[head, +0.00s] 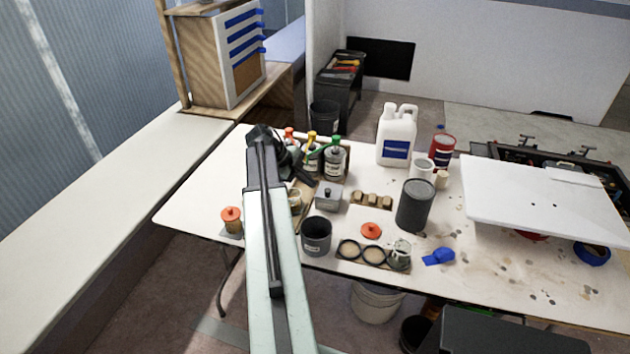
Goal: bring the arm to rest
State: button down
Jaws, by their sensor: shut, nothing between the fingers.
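My arm (268,245) reaches up from the bottom of the head view and out over the left part of a white work table. My gripper (303,174) is at its far end, a dark shape turned to the right, beside the bottles with coloured caps. It is small and partly hidden by my wrist, and it looks shut with nothing held. I cannot tell whether it touches a bottle (335,162) near it.
The table (190,192) also carries a grey box (328,197), a dark cup (316,236), a dark canister (415,205), a white jug (397,137) and an orange-capped jar (232,220). A white board (540,200) stands raised at right. The table's left corner is clear.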

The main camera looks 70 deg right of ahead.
jog(key=p+v, duration=0.1)
jog(key=v, duration=0.3)
jog(key=shift+a+p, duration=0.1)
jog(key=shift+p, duration=0.25)
